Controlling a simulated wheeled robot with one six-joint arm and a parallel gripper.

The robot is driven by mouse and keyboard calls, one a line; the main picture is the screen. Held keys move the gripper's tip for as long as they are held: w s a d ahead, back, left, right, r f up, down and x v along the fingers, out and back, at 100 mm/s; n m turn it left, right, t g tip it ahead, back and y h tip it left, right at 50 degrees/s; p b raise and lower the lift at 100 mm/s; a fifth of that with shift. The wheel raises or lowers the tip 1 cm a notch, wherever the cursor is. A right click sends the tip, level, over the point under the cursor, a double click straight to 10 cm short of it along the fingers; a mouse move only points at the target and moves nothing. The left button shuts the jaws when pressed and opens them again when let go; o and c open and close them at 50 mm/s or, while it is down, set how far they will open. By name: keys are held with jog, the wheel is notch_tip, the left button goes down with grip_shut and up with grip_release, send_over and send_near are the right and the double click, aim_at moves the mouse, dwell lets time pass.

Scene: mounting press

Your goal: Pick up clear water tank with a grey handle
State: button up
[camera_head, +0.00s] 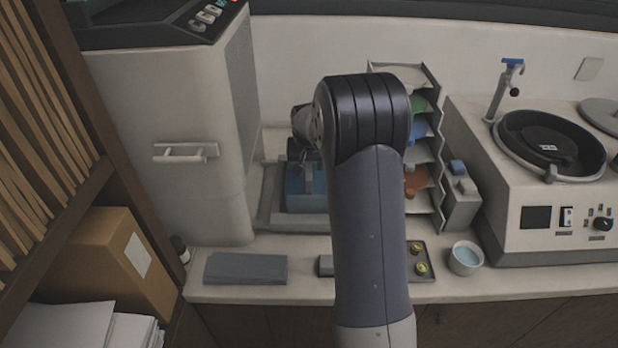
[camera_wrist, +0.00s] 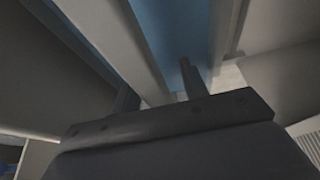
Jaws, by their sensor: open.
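The clear water tank (camera_head: 305,195) looks blue and stands in a grey tray behind my arm, beside the large press; the arm hides its right part. A grey upright piece, likely part of its handle (camera_head: 308,178), shows at its top. In the wrist view the tank's blue (camera_wrist: 178,35) lies beyond a light grey bar, which looks like the handle (camera_wrist: 125,45). My gripper (camera_wrist: 158,88) is open, with its two dark fingers on either side of this bar. I cannot tell whether they touch it. The fingertips are not clear in the head view.
The large press body (camera_head: 195,150) stands close on the left. A rack of trays (camera_head: 432,150) stands right of my arm, with a polishing machine (camera_head: 540,190) further right. A grey slab (camera_head: 245,268) and a small bowl (camera_head: 465,258) lie along the counter's front.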

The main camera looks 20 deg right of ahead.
jog(key=shift+w+f, duration=0.1)
jog(key=shift+f, duration=0.05)
jog(key=shift+c, duration=0.5)
grip_shut()
